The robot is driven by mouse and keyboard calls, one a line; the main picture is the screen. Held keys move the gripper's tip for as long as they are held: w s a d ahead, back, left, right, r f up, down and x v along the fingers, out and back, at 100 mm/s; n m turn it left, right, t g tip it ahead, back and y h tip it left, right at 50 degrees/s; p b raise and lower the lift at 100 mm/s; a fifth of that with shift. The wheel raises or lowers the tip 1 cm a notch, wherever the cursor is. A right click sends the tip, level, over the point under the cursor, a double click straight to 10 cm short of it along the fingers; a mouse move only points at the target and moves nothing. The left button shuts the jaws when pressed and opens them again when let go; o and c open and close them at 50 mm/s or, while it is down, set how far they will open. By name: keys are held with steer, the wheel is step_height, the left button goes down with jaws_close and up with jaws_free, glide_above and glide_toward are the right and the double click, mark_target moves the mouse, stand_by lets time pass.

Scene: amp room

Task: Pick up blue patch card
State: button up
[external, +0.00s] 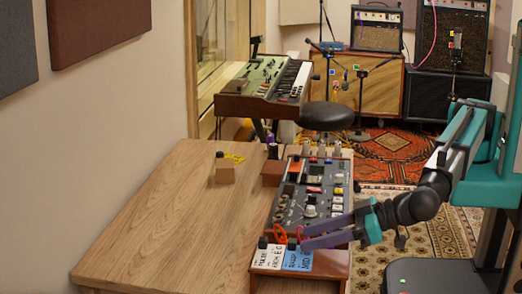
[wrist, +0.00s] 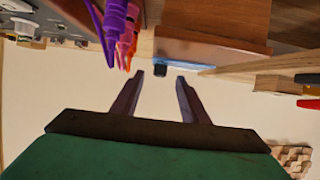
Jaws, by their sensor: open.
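The blue patch card (external: 298,260) has black writing and a black knob-like piece at its top. It leans at the front of the desk, right of a white card.
A white lettered card (external: 268,258) stands beside the blue one. Orange and purple items (wrist: 125,30) hang close to the fingers. A mixer (external: 309,190) lies behind the cards. A small wooden block (external: 225,173) stands farther back. The left desk top (external: 170,220) is clear.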

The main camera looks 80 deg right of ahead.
mark_target(296, 246)
steer(key=shift+p+x, duration=0.3)
steer(key=shift+x, duration=1.45)
steer(key=shift+c, duration=0.5)
jaws_close()
